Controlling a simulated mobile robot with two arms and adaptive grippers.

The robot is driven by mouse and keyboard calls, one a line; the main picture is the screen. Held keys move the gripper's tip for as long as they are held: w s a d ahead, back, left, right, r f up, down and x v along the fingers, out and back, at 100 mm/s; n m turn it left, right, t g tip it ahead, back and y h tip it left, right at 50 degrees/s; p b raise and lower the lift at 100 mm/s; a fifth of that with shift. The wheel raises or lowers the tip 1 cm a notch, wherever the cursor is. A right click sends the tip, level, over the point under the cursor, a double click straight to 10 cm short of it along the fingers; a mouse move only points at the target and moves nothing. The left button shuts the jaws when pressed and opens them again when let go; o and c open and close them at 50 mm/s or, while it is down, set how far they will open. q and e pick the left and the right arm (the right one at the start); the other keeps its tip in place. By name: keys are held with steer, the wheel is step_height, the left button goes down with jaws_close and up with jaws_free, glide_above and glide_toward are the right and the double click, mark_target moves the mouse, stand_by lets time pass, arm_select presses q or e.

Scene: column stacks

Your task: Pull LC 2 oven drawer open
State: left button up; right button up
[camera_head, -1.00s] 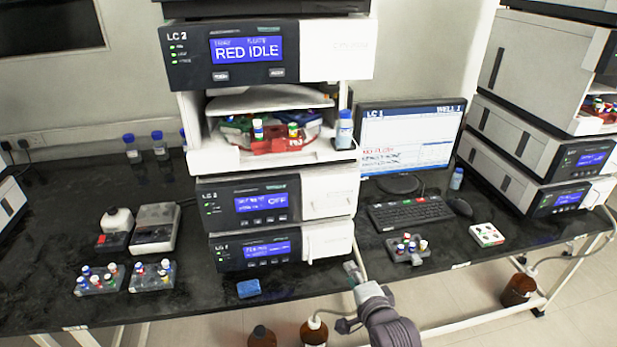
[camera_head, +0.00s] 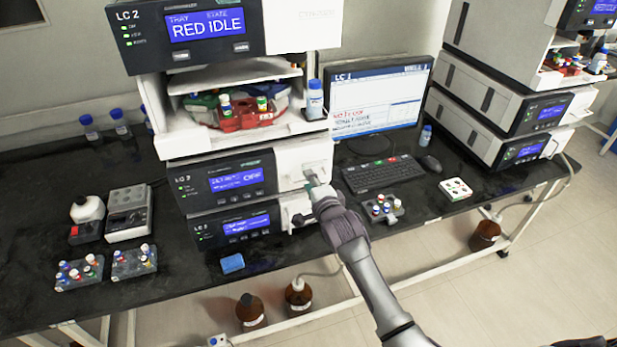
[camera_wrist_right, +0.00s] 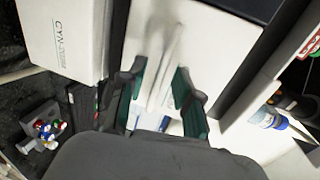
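The LC 2 oven module (camera_head: 225,180), with a blue display that seems to read OFF, sits below the open tray bay of the stack. Its white drawer front (camera_head: 290,165) is on the right side and looks flush with the module. A pale upright handle shows on a white front in the right wrist view (camera_wrist_right: 168,65). My right gripper (camera_head: 312,183) is at the drawer front, near its handle. In the right wrist view its green-padded fingers (camera_wrist_right: 160,98) are apart, with the handle roughly between them. I cannot tell whether they touch it. My left gripper is not in view.
Another module (camera_head: 235,226) is directly below the oven. A tray bay with colored vials (camera_head: 240,112) and a blue-capped bottle (camera_head: 315,100) is above. A keyboard (camera_head: 382,174) and a vial rack (camera_head: 383,208) stand right of my gripper. Brown bottles (camera_head: 250,312) stand below the bench.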

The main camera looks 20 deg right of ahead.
steer(key=shift+x, duration=0.75)
jaws_close()
